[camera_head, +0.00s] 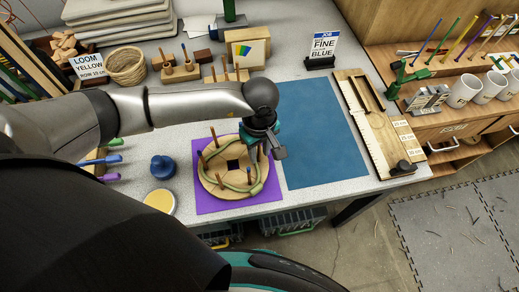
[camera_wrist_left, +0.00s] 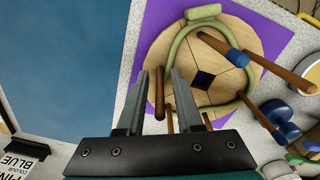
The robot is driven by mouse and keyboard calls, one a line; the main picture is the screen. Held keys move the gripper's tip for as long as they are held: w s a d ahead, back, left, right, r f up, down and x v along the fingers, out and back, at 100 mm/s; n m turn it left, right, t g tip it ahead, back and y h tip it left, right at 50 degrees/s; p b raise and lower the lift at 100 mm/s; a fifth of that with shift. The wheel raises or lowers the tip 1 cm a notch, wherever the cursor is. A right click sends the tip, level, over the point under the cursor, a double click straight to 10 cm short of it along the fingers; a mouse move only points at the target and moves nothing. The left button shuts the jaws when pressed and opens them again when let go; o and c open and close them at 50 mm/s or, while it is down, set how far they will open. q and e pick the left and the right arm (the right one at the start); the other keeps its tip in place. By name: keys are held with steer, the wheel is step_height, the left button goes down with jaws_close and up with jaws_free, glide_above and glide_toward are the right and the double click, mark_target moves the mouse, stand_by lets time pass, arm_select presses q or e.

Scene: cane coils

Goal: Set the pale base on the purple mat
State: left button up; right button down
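The pale round base (camera_head: 211,182) lies over the purple mat (camera_head: 208,206), with purple showing around it. It has several upright brown pegs, a dark square at its middle and a green cane strand (camera_head: 228,187) looped among the pegs. In the left wrist view the base (camera_wrist_left: 222,45) also lies over the mat (camera_wrist_left: 283,25). My left gripper (camera_head: 277,152) is above the base's right side. Its fingers (camera_wrist_left: 158,100) are apart, with a brown peg (camera_wrist_left: 160,93) showing between them and gaps on both sides. My right gripper is not in view.
A blue mat (camera_head: 318,125) lies right of the purple mat. A blue knobbed piece (camera_head: 163,167) and a round yellow-topped container (camera_head: 160,202) stand to the left. A wooden measuring board (camera_head: 365,125) lies at the right. The table's front edge is close to the purple mat.

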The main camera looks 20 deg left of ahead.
arm_select(q)
steer(key=shift+o, duration=0.2)
steer(key=shift+r, duration=0.1)
steer(key=shift+w+r, duration=0.1)
steer(key=shift+r, duration=0.2)
step_height(320, 180, up, 12)
steer(key=shift+f+p, duration=0.25)
steer(key=shift+p, duration=0.1)
